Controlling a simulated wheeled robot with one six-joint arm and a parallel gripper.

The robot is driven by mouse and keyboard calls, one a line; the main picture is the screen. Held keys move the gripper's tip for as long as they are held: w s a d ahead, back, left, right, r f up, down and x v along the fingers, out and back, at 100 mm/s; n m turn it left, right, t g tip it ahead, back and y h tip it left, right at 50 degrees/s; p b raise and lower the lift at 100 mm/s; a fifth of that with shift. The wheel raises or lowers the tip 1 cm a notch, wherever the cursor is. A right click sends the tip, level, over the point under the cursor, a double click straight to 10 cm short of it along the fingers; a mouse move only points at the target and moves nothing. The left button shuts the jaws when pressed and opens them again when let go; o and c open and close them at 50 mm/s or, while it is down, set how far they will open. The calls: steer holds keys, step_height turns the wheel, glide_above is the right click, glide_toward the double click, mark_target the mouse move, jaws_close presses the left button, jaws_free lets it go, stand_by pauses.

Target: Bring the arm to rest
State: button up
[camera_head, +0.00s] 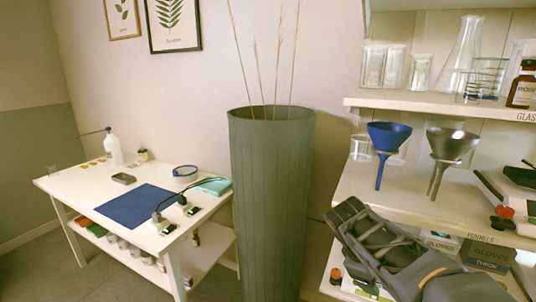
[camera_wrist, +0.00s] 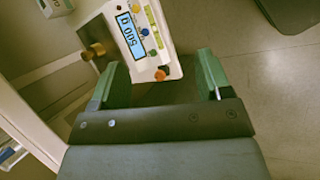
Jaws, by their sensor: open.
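My gripper (camera_wrist: 160,72) is open in the wrist view, with its two green fingers wide apart. Nothing is held between them. Beyond the fingertips is a white device with a blue display (camera_wrist: 131,36) and coloured buttons; I see no clear contact with it. In the head view my dark grey arm (camera_head: 400,255), with orange marks, is bent at the lower right in front of the shelves. The gripper's fingers cannot be made out there.
A shelf unit (camera_head: 375,190) with funnels and glassware stands close beside my arm. A tall green planter (camera_head: 272,200) stands left of it. A white table (camera_head: 85,190) with a blue mat (camera_head: 135,206) is at the far left. Bare floor (camera_wrist: 285,95) shows in the wrist view.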

steer(key=s+a+r+m+t+y+p, duration=0.2)
steer(key=s+a+r+m+y+p, duration=0.4)
steer(key=p, duration=0.6)
step_height(320, 180, up, 3)
steer(key=s+a+m, duration=0.1)
steer(key=s+m, duration=0.1)
steer(key=m, duration=0.1)
steer(key=shift+a+m+t, duration=0.25)
steer(key=shift+m+t, duration=0.05)
steer(key=shift+m, duration=0.1)
stand_by(0.8)
